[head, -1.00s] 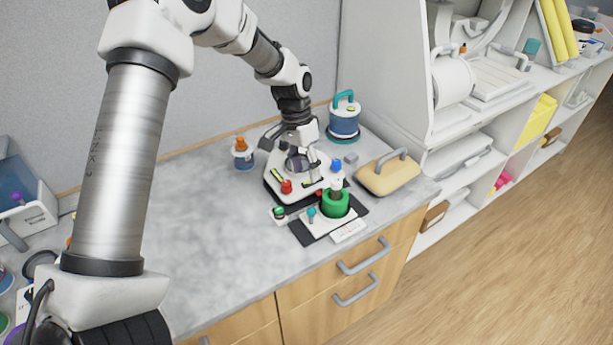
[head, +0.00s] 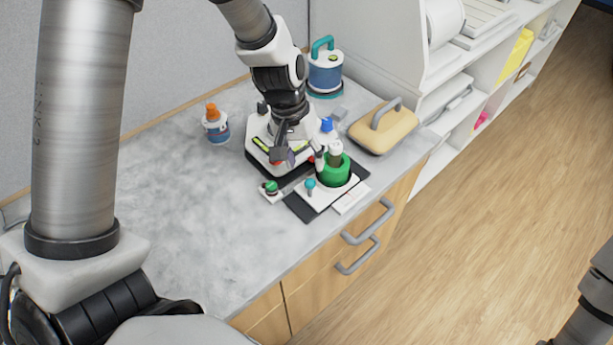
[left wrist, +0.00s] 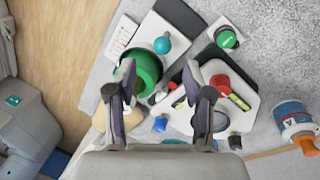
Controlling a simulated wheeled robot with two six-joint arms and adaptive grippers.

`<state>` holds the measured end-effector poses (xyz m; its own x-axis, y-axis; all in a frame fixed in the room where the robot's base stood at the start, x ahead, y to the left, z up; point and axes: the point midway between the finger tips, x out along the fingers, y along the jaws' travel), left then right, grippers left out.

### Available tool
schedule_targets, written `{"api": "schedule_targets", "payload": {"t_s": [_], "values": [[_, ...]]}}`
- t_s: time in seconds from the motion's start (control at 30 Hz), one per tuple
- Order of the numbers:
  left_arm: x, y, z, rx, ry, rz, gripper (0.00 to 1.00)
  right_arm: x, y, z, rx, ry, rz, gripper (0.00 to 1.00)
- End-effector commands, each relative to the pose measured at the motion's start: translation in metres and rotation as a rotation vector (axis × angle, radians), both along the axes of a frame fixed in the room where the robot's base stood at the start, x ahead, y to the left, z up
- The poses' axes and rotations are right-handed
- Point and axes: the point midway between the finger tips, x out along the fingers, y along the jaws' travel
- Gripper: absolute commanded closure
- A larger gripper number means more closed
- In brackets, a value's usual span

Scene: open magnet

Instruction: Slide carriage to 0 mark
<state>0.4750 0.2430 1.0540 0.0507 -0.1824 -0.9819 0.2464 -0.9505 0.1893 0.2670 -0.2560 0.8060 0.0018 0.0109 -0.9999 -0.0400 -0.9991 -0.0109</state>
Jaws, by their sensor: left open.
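The magnet device stands on the grey counter. It has a green cylinder (head: 333,171) on a white base and a white unit (head: 258,148) with a yellow-and-black strip behind it. A teal knob (head: 310,184) stands beside the green cylinder, and a small white plate with a green knob (head: 271,187) lies at the left. I cannot tell which part is the carriage, and no 0 mark is readable. My left gripper (head: 298,157) is over the device, pointing down. In the left wrist view its jaws (left wrist: 160,78) are open and empty, between the green cylinder (left wrist: 148,66) and a red knob (left wrist: 220,82).
An orange-capped bottle (head: 215,124) stands to the left. A blue canister (head: 325,72) with a teal handle stands behind, and a tan block (head: 383,127) with a grey handle lies to the right. The front edge is close to the green cylinder.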

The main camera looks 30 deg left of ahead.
Motion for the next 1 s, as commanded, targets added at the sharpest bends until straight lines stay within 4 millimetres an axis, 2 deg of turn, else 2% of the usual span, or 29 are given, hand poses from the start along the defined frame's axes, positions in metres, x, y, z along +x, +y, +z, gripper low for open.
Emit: {"api": "schedule_targets", "payload": {"t_s": [0.2, 0.3, 0.43, 0.63, 0.77, 0.8, 1.0], "values": [[0.001, -0.007, -0.043, 0.002, 0.006, 0.001, 0.48, 0.0, 0.0, -0.002, 0.0, 0.0, 0.001, 0.6], [0.002, -0.01, -0.058, 0.001, 0.002, 0.0, 0.48, 0.0, 0.0, -0.006, 0.0, 0.0, 0.001, 0.6], [0.003, -0.012, -0.066, 0.001, 0.001, 0.0, 0.48, 0.0, 0.0, -0.007, 0.0, 0.0, 0.001, 0.6], [0.004, -0.012, -0.065, 0.001, 0.0, 0.0, 0.48, 0.0, 0.0, -0.007, 0.0, 0.0, 0.001, 0.6], [0.003, -0.012, -0.065, 0.001, 0.0, 0.0, 0.94, 0.0, 0.0, -0.007, 0.0, 0.0, 0.001, 0.6], [0.003, -0.012, -0.065, 0.001, 0.001, 0.0, 1.0, 0.0, 0.0, -0.007, 0.0, 0.0, 0.001, 0.6], [0.006, -0.012, -0.068, 0.001, -0.002, -0.001, 1.0, 0.0, 0.0, -0.012, 0.0, 0.0, 0.001, 0.6]]}}
